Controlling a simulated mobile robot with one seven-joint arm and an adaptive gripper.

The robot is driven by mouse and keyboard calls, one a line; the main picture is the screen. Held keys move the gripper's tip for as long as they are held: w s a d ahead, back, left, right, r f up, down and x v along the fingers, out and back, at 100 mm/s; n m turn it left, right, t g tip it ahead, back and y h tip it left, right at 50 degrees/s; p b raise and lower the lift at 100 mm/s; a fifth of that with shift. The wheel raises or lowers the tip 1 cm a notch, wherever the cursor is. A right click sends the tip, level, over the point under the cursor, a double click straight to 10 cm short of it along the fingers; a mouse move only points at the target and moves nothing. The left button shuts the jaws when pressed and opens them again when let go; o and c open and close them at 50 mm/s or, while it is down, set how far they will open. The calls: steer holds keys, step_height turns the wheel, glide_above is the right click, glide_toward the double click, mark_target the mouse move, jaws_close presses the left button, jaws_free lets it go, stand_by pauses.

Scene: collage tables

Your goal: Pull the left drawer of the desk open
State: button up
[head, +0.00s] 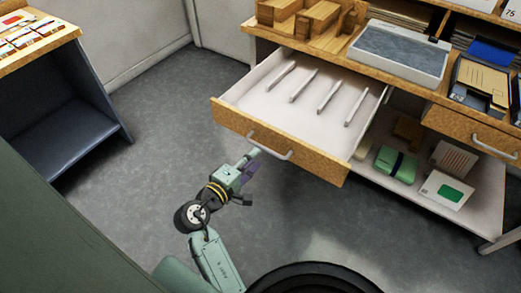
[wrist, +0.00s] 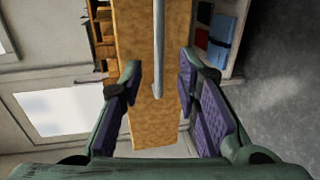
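The desk's left drawer (head: 300,95) is pulled well out, with a pale inside holding several thin white strips. Its wooden front (head: 225,115) carries a curved metal handle (head: 268,146). In the wrist view the drawer front (wrist: 140,30) stands ahead, with the handle (wrist: 158,50) showing as a grey bar running down its middle. My gripper (wrist: 160,72) is open, its purple-padded fingers apart on either side of the bar's line, with visible gaps. In the head view my gripper (head: 250,163) is right by the handle's left part; I cannot tell if they touch.
A right drawer (head: 475,135) is shut. A grey tray (head: 400,50) and wooden organizer (head: 310,20) stand on the desk. The lower shelf (head: 480,210) holds a green bundle (head: 395,165) and boxes. A side table (head: 35,45) stands left. The floor (head: 160,130) between is clear.

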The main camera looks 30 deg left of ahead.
steer(key=v, duration=0.5)
steer(key=shift+s+r, duration=0.1)
steer(key=shift+s, duration=0.25)
